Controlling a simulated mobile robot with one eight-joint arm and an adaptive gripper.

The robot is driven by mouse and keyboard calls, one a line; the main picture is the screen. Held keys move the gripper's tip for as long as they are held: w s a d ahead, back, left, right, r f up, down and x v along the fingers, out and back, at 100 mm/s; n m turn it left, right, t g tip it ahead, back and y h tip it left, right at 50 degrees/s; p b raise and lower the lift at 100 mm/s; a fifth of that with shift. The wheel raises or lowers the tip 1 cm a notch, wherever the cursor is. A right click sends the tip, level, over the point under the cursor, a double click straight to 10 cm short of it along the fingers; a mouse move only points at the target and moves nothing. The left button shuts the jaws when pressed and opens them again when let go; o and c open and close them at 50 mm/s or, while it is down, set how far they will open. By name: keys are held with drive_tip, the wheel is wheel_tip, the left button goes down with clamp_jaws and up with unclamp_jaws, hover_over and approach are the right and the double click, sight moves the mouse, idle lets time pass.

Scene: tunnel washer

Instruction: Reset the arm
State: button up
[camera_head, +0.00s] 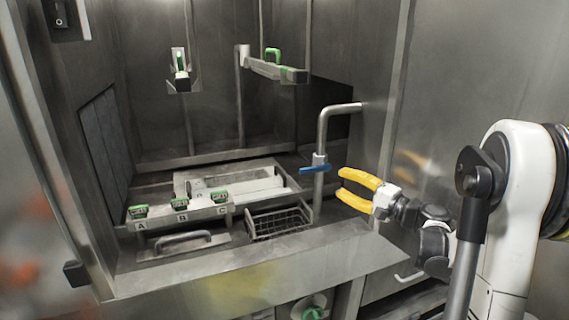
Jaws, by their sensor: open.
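My gripper (347,187), with two yellow fingers, is at the right of the view, just right of the metal pipe. Its fingers are spread apart and point left. Nothing shows between them. My white arm reaches in from the right edge and looks bent. The gripper appears close to the blue valve handle (314,169), with a visible gap to it in the picture.
A vertical metal pipe (320,140) bends toward the right wall. A wire basket (279,221) sits in the washer. A metal front ledge (270,262) runs below. Two green-marked fixtures (273,67) are on the back wall.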

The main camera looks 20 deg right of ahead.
drive_tip(key=s+a+f+n+g+h, duration=0.1)
drive_tip(key=s+a+n+g, duration=0.25)
drive_tip(key=a, duration=0.55)
drive_tip(key=s+a+n+g, duration=0.2)
drive_tip(key=s+a+g, duration=0.15)
drive_tip(key=a, duration=0.45)
drive_tip(key=s+a+f+n+h, duration=0.1)
drive_tip(key=s+f+n+h, duration=0.1)
drive_tip(key=s, duration=0.5)
drive_tip(key=s+a+f+n+g+h, duration=0.1)
drive_tip(key=s+a+n+h, duration=0.1)
drive_tip(key=s, duration=0.5)
drive_tip(key=s+a+f+n+g+h, duration=0.1)
drive_tip(key=s+f+n+h, duration=0.1)
drive_tip(key=s, duration=0.5)
drive_tip(key=shift+a+f+n, duration=0.25)
drive_tip(key=shift+f+n, duration=0.1)
drive_tip(key=shift+n, duration=0.5)
